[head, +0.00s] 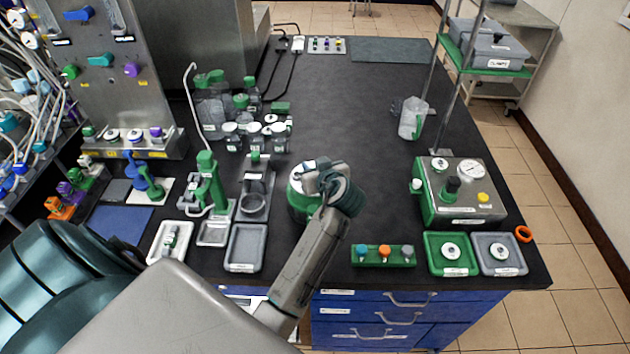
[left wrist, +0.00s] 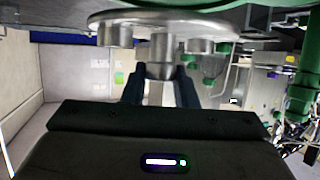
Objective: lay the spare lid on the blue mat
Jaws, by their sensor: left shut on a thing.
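The spare lid is a pale metal disc with short stubs. It shows in part in the head view (head: 297,181) and close up in the left wrist view (left wrist: 190,22). My left gripper (head: 316,180) is shut on the stub at its middle; the fingers also show in the left wrist view (left wrist: 160,80). The lid is at the top of a round green stand (head: 300,205); I cannot tell whether they touch. The blue mat (head: 118,224) lies at the left of the bench, partly behind my arm, with its visible part bare. My right gripper is out of view.
Between the stand and the mat are a grey tray (head: 246,250), a white tray (head: 158,248) and a tall green-handled device (head: 208,180). Bottles (head: 235,105) stand behind. A green block with coloured knobs (head: 383,256) is at the front right. The bench's back middle is clear.

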